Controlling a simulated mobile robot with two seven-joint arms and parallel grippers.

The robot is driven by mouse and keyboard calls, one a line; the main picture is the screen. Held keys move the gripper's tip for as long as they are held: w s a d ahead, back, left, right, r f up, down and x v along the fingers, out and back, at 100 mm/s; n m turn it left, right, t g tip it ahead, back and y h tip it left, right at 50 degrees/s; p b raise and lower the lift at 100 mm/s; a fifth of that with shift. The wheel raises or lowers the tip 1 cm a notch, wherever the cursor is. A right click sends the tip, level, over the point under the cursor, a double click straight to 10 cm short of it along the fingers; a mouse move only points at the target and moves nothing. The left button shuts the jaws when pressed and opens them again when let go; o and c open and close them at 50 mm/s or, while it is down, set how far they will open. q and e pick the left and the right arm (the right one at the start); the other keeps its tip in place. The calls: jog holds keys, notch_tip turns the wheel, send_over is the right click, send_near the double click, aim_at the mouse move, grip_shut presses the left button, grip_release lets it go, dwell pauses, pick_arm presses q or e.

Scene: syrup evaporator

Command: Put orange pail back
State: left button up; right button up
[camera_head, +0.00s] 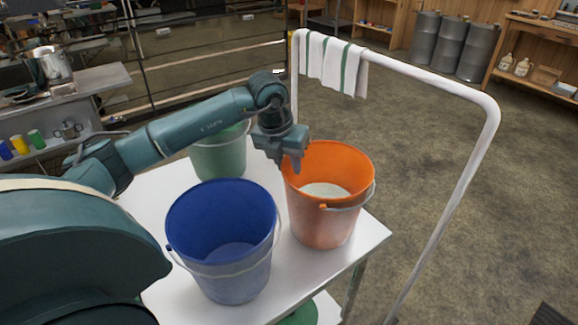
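The orange pail (328,219) stands upright at the right side of a white table top (287,291). Pale, whitish contents show inside it, and its wire handle hangs at the front right. My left gripper (290,166) points down at the pail's far-left rim, with a finger overlapping the rim in the picture. Whether the fingers are closed on the rim cannot be told. My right gripper is not in view.
A blue pail (226,273) stands at the front left of the orange one. A green pail (219,156) stands behind, partly hidden by my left arm. A white rail (468,170) with a striped towel (330,63) rises along the table's right side.

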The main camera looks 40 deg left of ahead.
pick_arm(q)
jog(key=v, duration=1)
jog(key=shift+r, duration=0.4)
jog(key=shift+s, duration=0.1)
